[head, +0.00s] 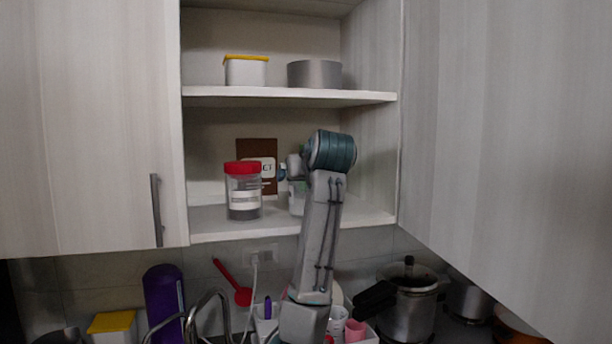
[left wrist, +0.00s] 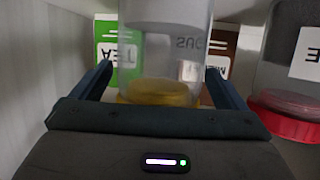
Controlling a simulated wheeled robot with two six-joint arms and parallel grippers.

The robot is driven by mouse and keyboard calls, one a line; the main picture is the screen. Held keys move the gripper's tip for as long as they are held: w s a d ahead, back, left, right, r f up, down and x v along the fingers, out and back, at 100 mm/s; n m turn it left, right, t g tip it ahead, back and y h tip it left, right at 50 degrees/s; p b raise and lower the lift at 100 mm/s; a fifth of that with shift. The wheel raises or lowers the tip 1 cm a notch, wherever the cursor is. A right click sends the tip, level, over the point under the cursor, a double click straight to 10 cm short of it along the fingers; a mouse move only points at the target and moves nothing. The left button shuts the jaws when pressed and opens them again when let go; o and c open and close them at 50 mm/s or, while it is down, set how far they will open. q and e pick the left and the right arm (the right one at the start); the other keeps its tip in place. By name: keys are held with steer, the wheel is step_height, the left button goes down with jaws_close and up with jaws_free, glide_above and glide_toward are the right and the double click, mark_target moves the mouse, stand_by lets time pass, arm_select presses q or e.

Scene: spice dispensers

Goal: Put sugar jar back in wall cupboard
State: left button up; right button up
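The sugar jar is a clear jar with a yellow lid (left wrist: 160,92), seen upside down in the left wrist view, with part of its lettering showing. In the head view it is mostly hidden behind my left arm, on the cupboard's lower shelf (head: 225,222). My left gripper (left wrist: 160,72) has its fingers spread on both sides of the jar. A narrow gap shows beside the left-hand finger; contact on the other side is unclear. In the head view the left gripper (head: 287,171) is inside the wall cupboard, partly hidden. My right gripper is in neither view.
A red-lidded jar (head: 243,190) stands close to the left of the gripper. A brown box (head: 257,153) and a green tea box (left wrist: 107,48) stand behind. The upper shelf (head: 290,96) is overhead. Cupboard doors flank the opening; pots (head: 408,300) stand below.

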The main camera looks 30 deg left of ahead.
arm_select(q)
steer(key=shift+r, duration=0.1)
steer(key=b+v, duration=0.4)
steer(key=v, duration=0.8)
steer(key=shift+r, duration=0.1)
